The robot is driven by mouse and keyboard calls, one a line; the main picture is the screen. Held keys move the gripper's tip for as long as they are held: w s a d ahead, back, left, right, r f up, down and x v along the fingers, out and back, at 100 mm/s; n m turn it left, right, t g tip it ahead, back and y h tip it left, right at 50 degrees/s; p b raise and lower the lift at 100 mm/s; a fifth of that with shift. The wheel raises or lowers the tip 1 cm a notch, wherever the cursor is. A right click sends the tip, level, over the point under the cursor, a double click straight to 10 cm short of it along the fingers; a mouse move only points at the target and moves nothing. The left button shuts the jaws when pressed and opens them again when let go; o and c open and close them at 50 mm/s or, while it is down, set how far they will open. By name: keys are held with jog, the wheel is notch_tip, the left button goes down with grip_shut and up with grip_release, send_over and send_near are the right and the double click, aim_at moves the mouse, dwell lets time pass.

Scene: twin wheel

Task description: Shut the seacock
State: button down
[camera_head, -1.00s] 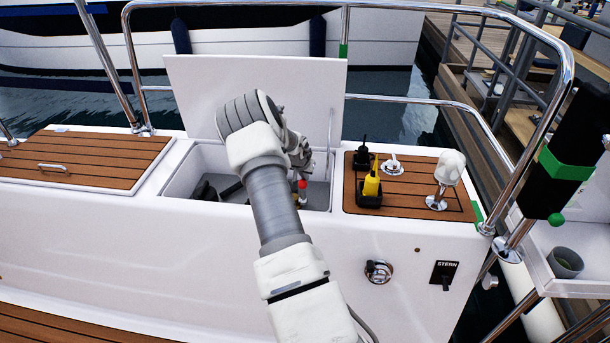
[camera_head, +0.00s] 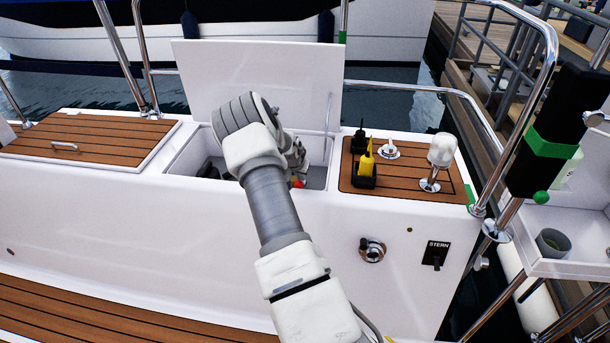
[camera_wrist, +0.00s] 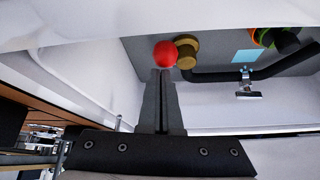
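The seacock shows in the wrist view as a red ball knob (camera_wrist: 165,54) beside a brass fitting (camera_wrist: 187,52). My gripper (camera_wrist: 163,72) has its two fingers together, with only a thin line between them and nothing seen held. Its tips are right at the lower edge of the red knob; I cannot tell whether they touch. In the head view the red knob (camera_head: 298,184) shows inside the open locker (camera_head: 318,178), just below my gripper. My wrist hides much of the locker there, and the fingertips are not clear.
The locker lid (camera_head: 262,85) stands open behind my arm. A black hose (camera_wrist: 225,76) runs from the brass fitting. Right of the locker, a teak panel (camera_head: 400,182) carries a yellow-and-black device (camera_head: 366,165) and a lamp (camera_head: 440,155). Steel rails (camera_head: 540,75) stand at the right.

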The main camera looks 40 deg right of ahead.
jog(key=shift+s+a+f+b, duration=0.35)
jog(key=shift+a+f, duration=0.15)
jog(key=shift+f, duration=0.15)
jog(key=shift+s+a+f+b, duration=0.2)
jog(key=shift+s+a+f, duration=0.15)
jog(key=shift+a+f, duration=0.2)
jog(key=shift+f, duration=0.1)
jog(key=p+v, duration=0.5)
jog(key=v, duration=1.2)
jog(key=shift+s, duration=0.25)
